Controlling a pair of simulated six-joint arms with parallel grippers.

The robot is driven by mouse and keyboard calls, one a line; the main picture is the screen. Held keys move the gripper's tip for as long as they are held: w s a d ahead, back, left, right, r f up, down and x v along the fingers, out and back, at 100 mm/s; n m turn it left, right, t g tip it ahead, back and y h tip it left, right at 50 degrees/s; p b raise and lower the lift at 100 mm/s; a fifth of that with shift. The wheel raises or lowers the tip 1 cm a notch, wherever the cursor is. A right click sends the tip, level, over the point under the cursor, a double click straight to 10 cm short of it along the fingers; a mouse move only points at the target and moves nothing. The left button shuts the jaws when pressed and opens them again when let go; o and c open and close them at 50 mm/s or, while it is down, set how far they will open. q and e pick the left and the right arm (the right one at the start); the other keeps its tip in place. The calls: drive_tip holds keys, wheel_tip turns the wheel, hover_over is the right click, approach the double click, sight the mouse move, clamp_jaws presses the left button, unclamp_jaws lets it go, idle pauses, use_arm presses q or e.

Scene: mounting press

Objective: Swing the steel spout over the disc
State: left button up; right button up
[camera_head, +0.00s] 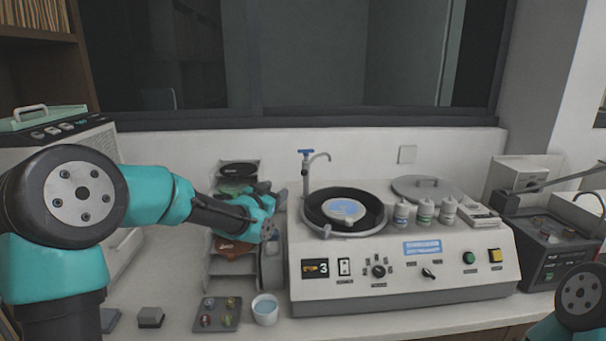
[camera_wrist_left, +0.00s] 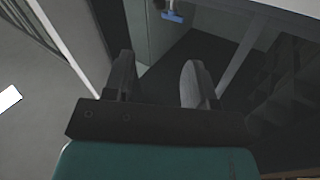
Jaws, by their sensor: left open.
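The steel spout (camera_head: 319,157) stands at the left back of the white polishing machine, on a thin upright post with a blue handle (camera_head: 306,152). The pale blue and white disc (camera_head: 343,209) lies in that bowl. My left gripper (camera_head: 279,196) is left of the bowl and post, apart from the spout. In the left wrist view the left gripper (camera_wrist_left: 158,82) is open with nothing between its fingers. A blue handle (camera_wrist_left: 172,16) shows beyond them. My right gripper is out of view.
A grey shelf rack (camera_head: 214,270) stands behind my left wrist. Several white bottles (camera_head: 424,211) stand on the machine, right of the bowl, near a round grey lid (camera_head: 428,187). A cup (camera_head: 265,309) and a sample tray (camera_head: 218,314) sit in front.

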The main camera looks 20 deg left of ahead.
sight(302, 174)
use_arm(q)
drive_tip(key=shift+w, duration=0.1)
drive_tip(key=x, duration=1.7)
drive_tip(key=shift+w+d, duration=0.1)
clamp_jaws()
idle(0.4)
